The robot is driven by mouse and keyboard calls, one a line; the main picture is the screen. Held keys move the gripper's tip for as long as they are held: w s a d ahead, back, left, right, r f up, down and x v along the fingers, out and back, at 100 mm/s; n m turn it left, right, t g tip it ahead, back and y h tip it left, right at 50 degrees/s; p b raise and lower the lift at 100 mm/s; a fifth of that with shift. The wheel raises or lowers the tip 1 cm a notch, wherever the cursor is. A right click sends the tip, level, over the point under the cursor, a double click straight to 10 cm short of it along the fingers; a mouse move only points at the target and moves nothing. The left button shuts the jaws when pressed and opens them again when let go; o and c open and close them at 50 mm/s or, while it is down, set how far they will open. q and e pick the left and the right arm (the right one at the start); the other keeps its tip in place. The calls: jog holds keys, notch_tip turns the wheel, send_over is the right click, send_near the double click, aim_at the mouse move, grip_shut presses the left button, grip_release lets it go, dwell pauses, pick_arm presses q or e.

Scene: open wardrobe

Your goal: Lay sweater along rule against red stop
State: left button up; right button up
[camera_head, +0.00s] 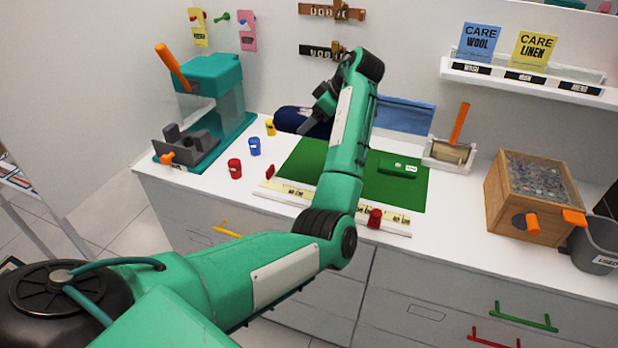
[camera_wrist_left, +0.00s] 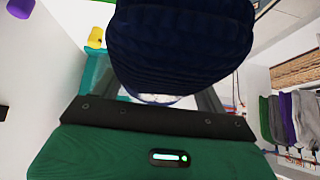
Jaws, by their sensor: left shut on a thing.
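My left gripper (camera_head: 318,112) is shut on a dark navy ribbed sweater (camera_head: 293,121), held above the back of the worktop. In the left wrist view the sweater (camera_wrist_left: 180,45) fills the upper middle and hides most of the fingers. The pale yellow marked rule (camera_head: 290,190) runs along the front of the green mat (camera_head: 300,160), partly hidden behind my left arm. A small red stop (camera_head: 269,172) stands by the rule's left end. A red block (camera_head: 375,217) sits on the rule right of my arm. My right gripper is out of view.
A green labelled block (camera_head: 398,166) lies on the mat. Red (camera_head: 235,168), blue (camera_head: 254,146) and yellow (camera_head: 270,127) small cylinders stand left. A teal press (camera_head: 215,75) stands far left, a wooden box (camera_head: 540,215) far right. A blue panel (camera_head: 405,115) is behind.

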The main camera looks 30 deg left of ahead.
pick_arm(q)
notch_tip(320, 180, down, 13)
jog(key=shift+p, duration=0.75)
notch_tip(320, 180, down, 3)
jog(key=shift+f, duration=0.5)
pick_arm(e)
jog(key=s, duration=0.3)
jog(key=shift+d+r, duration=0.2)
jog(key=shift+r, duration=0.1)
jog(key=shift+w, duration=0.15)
pick_arm(q)
jog(key=shift+f, duration=0.15)
jog(key=o, duration=1.1)
jog(key=shift+c, duration=0.2)
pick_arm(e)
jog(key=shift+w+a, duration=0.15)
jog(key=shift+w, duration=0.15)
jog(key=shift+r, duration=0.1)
